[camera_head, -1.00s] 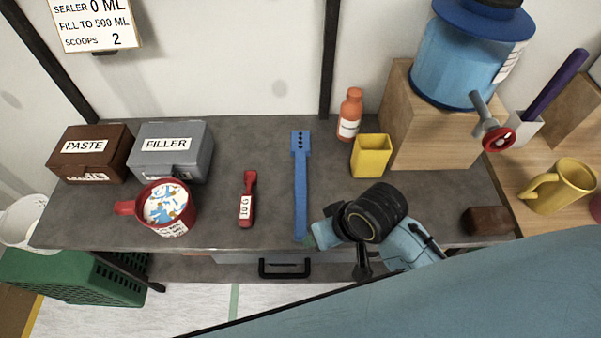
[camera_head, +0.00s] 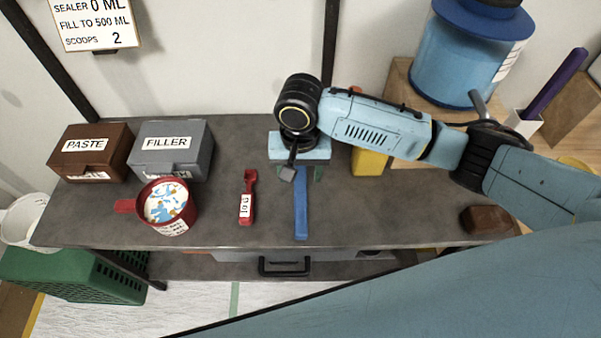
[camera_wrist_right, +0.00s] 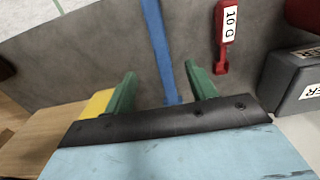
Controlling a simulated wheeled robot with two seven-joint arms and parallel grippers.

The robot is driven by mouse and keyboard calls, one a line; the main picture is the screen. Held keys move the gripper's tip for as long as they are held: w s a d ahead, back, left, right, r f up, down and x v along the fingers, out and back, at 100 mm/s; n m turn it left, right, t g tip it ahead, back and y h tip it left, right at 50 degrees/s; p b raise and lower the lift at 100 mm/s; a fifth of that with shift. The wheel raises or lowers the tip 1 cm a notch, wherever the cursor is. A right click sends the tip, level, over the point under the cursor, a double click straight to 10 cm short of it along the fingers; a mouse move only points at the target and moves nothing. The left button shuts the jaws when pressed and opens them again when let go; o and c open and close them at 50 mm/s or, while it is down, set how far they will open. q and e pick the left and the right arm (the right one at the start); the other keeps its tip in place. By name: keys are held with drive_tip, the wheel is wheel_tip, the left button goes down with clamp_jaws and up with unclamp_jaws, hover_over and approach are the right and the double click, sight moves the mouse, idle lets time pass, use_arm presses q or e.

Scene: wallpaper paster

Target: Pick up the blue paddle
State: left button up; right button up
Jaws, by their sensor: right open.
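The blue paddle (camera_head: 301,212) lies on the grey workbench, its near end pointing at the front edge. Its far part is hidden under my right gripper (camera_head: 300,175) in the head view. The right gripper hangs above the paddle, its green fingers apart. In the right wrist view the blue paddle (camera_wrist_right: 160,50) runs between the two open green fingers of my right gripper (camera_wrist_right: 162,92), nearer the finger on the right. Nothing is held between them. My left gripper does not show.
A red 10 G scoop (camera_head: 247,200) lies left of the paddle. A red cup (camera_head: 166,205) and the PASTE (camera_head: 88,155) and FILLER (camera_head: 172,152) boxes stand farther left. A yellow container (camera_head: 369,161) is close right of the gripper. A brown block (camera_head: 487,219) sits at right.

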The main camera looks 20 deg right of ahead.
drive_tip(key=b, duration=0.1)
hover_over(301, 203)
wheel_tip(301, 203, down, 8)
drive_tip(key=shift+s+a+r, duration=0.1)
drive_tip(key=shift+a, duration=0.05)
drive_tip(key=shift+f+b, duration=0.4)
drive_tip(key=shift+f, duration=2.25)
drive_tip(key=c, duration=1.1)
